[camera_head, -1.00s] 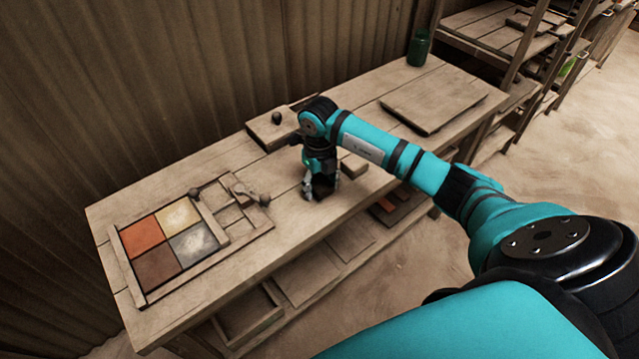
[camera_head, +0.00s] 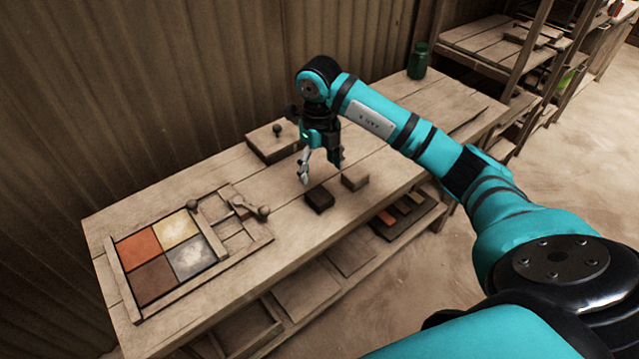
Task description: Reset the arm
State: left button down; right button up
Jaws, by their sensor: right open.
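My right arm, teal and black, reaches in from the lower right. Its gripper (camera_head: 321,177) points down, open and empty, above the wooden table (camera_head: 215,167). A small dark block (camera_head: 319,199) lies on the table just below the fingers, apart from them. My left gripper is not in view.
A wooden frame with four coloured tiles (camera_head: 165,252) lies at the table's left, with a knobbed handle (camera_head: 263,211) at its right. A knobbed wooden box (camera_head: 272,146) stands behind the gripper. A green jar (camera_head: 418,60) stands at the far right corner.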

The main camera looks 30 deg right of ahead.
jog(key=shift+r, duration=0.9)
jog(key=shift+f, duration=0.1)
